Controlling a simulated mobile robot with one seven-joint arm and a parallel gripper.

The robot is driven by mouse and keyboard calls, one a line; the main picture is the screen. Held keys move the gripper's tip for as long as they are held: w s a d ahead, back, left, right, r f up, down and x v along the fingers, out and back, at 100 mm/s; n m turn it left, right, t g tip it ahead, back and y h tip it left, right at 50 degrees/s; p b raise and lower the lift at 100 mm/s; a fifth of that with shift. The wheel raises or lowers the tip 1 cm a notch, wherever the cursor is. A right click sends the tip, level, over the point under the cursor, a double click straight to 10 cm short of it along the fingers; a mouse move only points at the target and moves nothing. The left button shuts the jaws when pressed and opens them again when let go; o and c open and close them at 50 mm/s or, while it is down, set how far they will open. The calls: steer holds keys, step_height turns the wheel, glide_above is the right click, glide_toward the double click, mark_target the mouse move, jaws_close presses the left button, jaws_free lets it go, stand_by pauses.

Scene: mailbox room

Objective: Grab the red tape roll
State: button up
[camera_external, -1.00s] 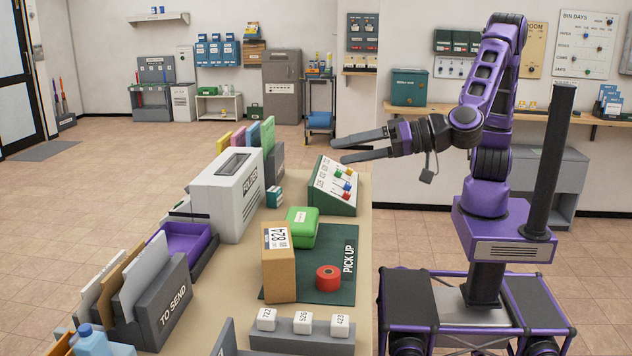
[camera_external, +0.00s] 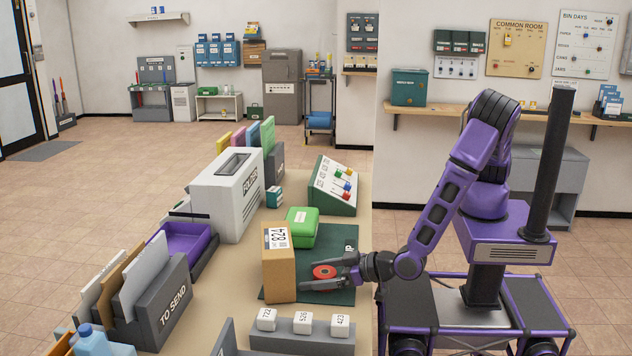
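The red tape roll (camera_external: 324,272) lies flat on the dark green pick-up mat (camera_external: 345,296), right of the upright tan box labelled 824 (camera_external: 279,272). My gripper (camera_external: 325,273) reaches in low from the right, with its two dark fingers spread apart. One finger is on the far side of the roll and the other on the near side, with the roll between them. The near finger hides the roll's lower side. Whether either finger touches the roll is too small to tell. My wrist hides part of the mat's lettering.
The box stands close to the left of my fingertips. A green box (camera_external: 302,229) sits just behind. A grey rack with white numbered blocks (camera_external: 303,323) is in front. A slanted panel with coloured knobs (camera_external: 334,186) stands at the table's back right.

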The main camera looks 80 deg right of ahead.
steer(key=c, duration=1.3)
steer(key=shift+r, duration=0.1)
